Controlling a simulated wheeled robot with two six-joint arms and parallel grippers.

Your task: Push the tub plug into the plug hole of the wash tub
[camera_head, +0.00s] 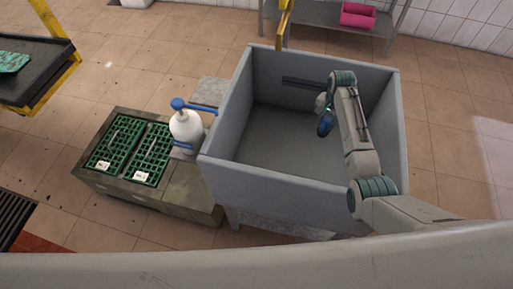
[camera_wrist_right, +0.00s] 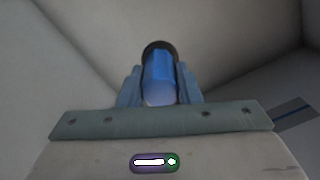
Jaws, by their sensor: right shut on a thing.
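The wash tub (camera_head: 300,184) is a deep grey square basin in the middle of the head view. My right arm reaches over its right side, and my right gripper (camera_head: 325,124) is low inside the tub, right of its middle. In the right wrist view the right gripper (camera_wrist_right: 160,92) is shut on the tub plug (camera_wrist_right: 160,72), a blue cylinder with a dark round end pointing away from the gripper. The plug hole does not show in either view. I cannot tell whether the plug touches the tub floor. My left gripper is out of view.
A white bottle with a blue pump (camera_head: 186,126) stands left of the tub, by a low stone block with green grates (camera_head: 150,153). A yellow post (camera_head: 284,22) rises behind the tub. A shelf with a pink item (camera_head: 357,15) stands behind. The tub floor's left part is clear.

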